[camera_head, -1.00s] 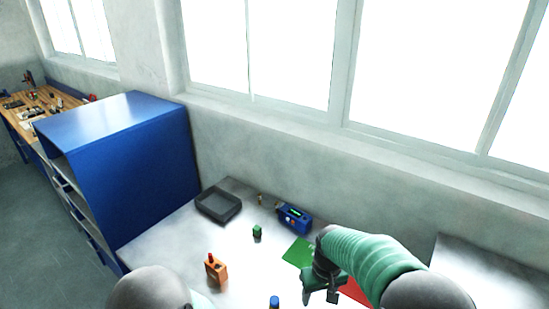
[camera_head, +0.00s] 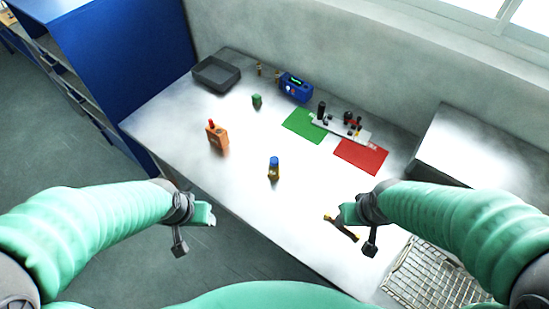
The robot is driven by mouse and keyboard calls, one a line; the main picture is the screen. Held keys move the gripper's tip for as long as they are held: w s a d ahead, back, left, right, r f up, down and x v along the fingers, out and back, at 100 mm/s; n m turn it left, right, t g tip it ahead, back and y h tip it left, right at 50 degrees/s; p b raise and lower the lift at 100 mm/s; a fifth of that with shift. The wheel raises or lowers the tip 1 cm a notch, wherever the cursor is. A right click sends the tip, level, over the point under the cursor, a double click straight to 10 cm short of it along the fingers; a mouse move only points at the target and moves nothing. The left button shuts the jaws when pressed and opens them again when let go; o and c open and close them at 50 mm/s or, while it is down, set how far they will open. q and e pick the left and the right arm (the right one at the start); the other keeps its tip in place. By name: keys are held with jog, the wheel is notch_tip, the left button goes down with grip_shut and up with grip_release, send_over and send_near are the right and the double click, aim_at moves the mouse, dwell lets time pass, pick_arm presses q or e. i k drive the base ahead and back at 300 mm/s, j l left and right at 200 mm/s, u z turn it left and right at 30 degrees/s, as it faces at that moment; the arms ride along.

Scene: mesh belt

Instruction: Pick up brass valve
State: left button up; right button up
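A small brass-yellow piece with a blue top (camera_head: 274,169) stands upright on the middle of the metal table; it looks like the brass valve, though fine detail is too small to tell. Two small brass-coloured pieces (camera_head: 259,69) (camera_head: 277,74) also stand at the back near the wall. My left gripper (camera_head: 194,231) is open and empty, left of the table's front edge. My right gripper (camera_head: 359,231) appears open at the front right, to the right of and nearer than the blue-topped piece. A dark, brass-tipped tool (camera_head: 342,229) lies just left of it; contact is unclear.
The table (camera_head: 235,185) also bears a dark tray (camera_head: 216,74), green block (camera_head: 257,100), orange device (camera_head: 217,135), blue meter (camera_head: 296,87), green mat (camera_head: 303,126), red mat (camera_head: 361,156), fixture strip (camera_head: 341,128) and wire mesh (camera_head: 436,278). Free room surrounds the blue-topped piece.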

aim_at(273, 173)
jog(key=i+j+z, duration=0.15)
jog(key=j, duration=0.2)
jog(key=i+j+z, duration=0.2)
jog(key=j, duration=0.2)
jog(key=i+j+z, duration=0.15)
jog(key=j, duration=0.25)
jog(key=j+z, duration=0.15)
jog(key=j, duration=0.25)
jog(key=i, duration=0.05)
